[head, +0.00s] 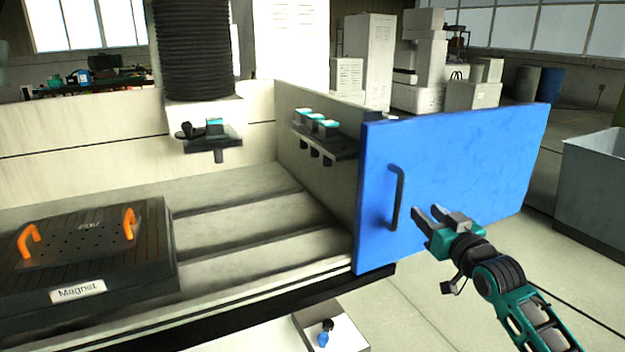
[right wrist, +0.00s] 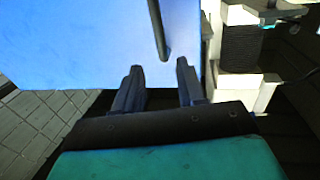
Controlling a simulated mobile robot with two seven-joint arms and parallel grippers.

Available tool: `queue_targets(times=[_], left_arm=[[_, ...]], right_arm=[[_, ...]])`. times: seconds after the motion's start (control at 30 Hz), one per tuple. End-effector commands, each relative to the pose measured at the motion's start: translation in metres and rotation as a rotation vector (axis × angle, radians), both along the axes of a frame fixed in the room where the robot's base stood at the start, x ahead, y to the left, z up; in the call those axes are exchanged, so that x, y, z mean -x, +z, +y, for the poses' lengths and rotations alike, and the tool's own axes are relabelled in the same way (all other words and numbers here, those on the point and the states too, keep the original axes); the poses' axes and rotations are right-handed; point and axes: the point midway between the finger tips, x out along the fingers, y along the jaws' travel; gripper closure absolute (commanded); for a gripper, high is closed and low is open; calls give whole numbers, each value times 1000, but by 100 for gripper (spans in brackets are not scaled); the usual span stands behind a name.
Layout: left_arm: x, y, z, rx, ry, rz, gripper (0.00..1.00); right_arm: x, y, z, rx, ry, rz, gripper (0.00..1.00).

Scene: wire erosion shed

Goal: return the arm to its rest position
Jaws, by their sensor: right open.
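My right gripper (head: 432,218) is open and empty in the head view, just right of and below the black handle (head: 397,198) on the blue door (head: 460,170). The door stands open at the right side of the machine. In the right wrist view the two dark fingers (right wrist: 160,85) are apart with nothing between them. The handle (right wrist: 158,30) shows beyond the fingertips, and a gap seems to lie between them. My left gripper is not in view.
The machine bed holds a dark plate labelled Magnet (head: 100,245) with orange handles. A small shelf with several teal-topped holders (head: 318,125) is on the side wall. A grey bin (head: 595,190) stands at the right. A white tray (head: 335,330) is below.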

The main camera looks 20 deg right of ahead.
Motion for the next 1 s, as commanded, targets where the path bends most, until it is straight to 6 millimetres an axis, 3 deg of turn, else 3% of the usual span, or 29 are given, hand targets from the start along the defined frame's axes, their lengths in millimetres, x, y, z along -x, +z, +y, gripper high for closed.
queue_targets(times=[0.17, 0.27, 0.37, 0.5, 0.63, 0.8, 1.0], left_arm=[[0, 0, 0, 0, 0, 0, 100], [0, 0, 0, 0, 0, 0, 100], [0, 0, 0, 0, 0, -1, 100], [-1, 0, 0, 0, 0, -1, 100], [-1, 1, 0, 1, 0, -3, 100], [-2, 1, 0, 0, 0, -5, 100], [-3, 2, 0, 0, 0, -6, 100]], right_arm=[[3, -14, 8, 2, 8, 24, 60], [12, -50, 29, 10, 32, 91, 60], [34, -104, 66, 22, 74, 191, 60], [83, -179, 129, 40, 147, 343, 60], [136, -230, 187, 46, 217, 464, 60], [192, -264, 243, 46, 285, 566, 60], [217, -274, 268, 47, 315, 606, 60]])
